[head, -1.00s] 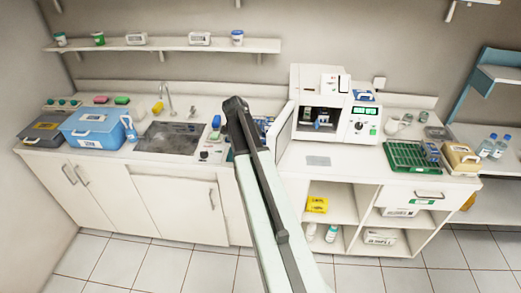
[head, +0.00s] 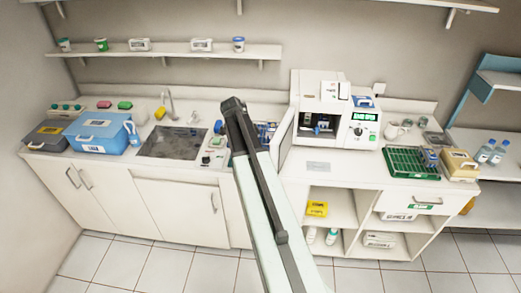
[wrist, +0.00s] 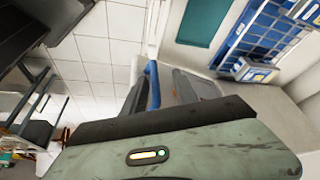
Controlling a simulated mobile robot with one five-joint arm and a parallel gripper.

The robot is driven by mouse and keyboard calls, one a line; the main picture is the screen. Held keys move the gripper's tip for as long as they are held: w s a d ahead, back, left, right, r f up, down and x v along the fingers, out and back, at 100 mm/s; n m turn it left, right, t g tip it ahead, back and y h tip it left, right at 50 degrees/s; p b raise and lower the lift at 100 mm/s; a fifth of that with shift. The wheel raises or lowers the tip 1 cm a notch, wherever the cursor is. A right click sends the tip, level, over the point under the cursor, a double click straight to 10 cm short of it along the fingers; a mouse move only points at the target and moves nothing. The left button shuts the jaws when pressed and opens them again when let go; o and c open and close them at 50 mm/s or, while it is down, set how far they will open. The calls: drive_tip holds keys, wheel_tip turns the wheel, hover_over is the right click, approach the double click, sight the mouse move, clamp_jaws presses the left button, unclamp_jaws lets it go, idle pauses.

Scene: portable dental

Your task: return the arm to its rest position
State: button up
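My arm (head: 258,190) rises from the bottom centre of the head view, and its upper end stands in front of the counter between the sink and the white machine. My gripper is hidden behind the arm there. In the wrist view my gripper (wrist: 165,88) shows dark fingers standing apart, with a pale gap between them. A blue curved strip (wrist: 153,86) lies along the left finger; I cannot tell whether it is part of the gripper or something behind it. I see nothing clearly held.
The sink (head: 172,142) and blue box (head: 103,132) are left of my arm. The white machine (head: 318,95), its door open, stands close on the right. A green rack (head: 410,163) is farther right. A wall shelf (head: 165,53) runs above. The floor (head: 130,262) in front looks clear.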

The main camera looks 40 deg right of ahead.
drive_tip(key=p+v, duration=0.2)
drive_tip(key=v, duration=0.2)
drive_tip(key=shift+r, duration=0.15)
drive_tip(key=a+f+n+t+y+b, duration=0.1)
drive_tip(key=a+f+n+b, duration=0.3)
drive_tip(key=a, duration=0.6)
drive_tip(key=a+f+n+b, duration=0.1)
drive_tip(key=a+f+b, duration=0.4)
drive_tip(key=a, duration=0.5)
drive_tip(key=s+a+f+n+y, duration=0.1)
drive_tip(key=s+a+n, duration=0.2)
drive_tip(key=a+n, duration=0.4)
drive_tip(key=s+a+f+n+y+b, duration=0.1)
drive_tip(key=s+a+f+n+y, duration=0.1)
drive_tip(key=s+a+n, duration=0.2)
drive_tip(key=a+n, duration=0.3)
drive_tip(key=n, duration=0.3)
drive_tip(key=shift+t, duration=0.3)
